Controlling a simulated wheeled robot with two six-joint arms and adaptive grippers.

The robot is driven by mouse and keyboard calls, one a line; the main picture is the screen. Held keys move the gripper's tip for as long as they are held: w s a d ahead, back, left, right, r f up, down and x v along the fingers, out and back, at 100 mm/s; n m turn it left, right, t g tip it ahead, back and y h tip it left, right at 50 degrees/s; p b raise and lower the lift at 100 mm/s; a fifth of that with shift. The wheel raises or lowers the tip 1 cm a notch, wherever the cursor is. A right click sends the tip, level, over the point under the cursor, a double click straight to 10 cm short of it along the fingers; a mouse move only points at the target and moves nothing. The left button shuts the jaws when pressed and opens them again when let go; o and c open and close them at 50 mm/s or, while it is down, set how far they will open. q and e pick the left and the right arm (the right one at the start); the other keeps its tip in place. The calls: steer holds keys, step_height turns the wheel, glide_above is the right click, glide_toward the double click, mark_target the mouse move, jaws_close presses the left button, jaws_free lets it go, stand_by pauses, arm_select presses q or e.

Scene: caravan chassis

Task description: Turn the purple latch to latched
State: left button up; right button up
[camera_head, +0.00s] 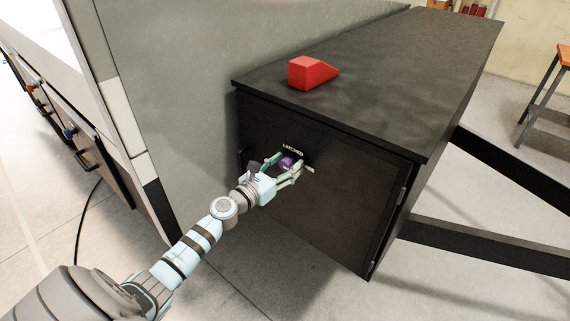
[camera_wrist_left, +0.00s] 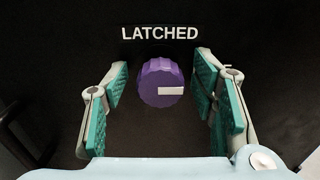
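The purple latch (camera_head: 289,162) is a round ribbed knob on the front door of a black box (camera_head: 340,205). In the left wrist view the purple latch (camera_wrist_left: 158,82) has a white mark pointing right, and a white "LATCHED" label (camera_wrist_left: 160,33) sits above it. My left gripper (camera_head: 284,169) is in front of the knob. In the left wrist view the green-padded fingers of my left gripper (camera_wrist_left: 160,88) are open, one on each side of the knob, with gaps between pads and knob. My right gripper is not in view.
A red wedge block (camera_head: 311,72) lies on top of the black box. A grey panel (camera_head: 180,90) stands close along the left of the box. Dark beams (camera_head: 490,252) stick out to the right, and a stool (camera_head: 548,95) stands farther back.

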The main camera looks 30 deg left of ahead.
arm_select(q)
steer(key=c, duration=1.1)
steer(key=shift+n, duration=0.3)
steer(key=n+p, duration=0.1)
steer(key=n, duration=0.3)
steer(key=n+p, duration=0.1)
steer(key=n, duration=0.4)
steer(key=shift+a, duration=0.1)
steer(key=n+p, duration=0.1)
steer(key=n, duration=0.3)
steer(key=shift+f+n, duration=0.1)
steer(key=shift+n, duration=0.2)
steer(key=shift+n+p, duration=0.75)
steer(key=shift+n, duration=1.15)
steer(key=shift+f, duration=0.1)
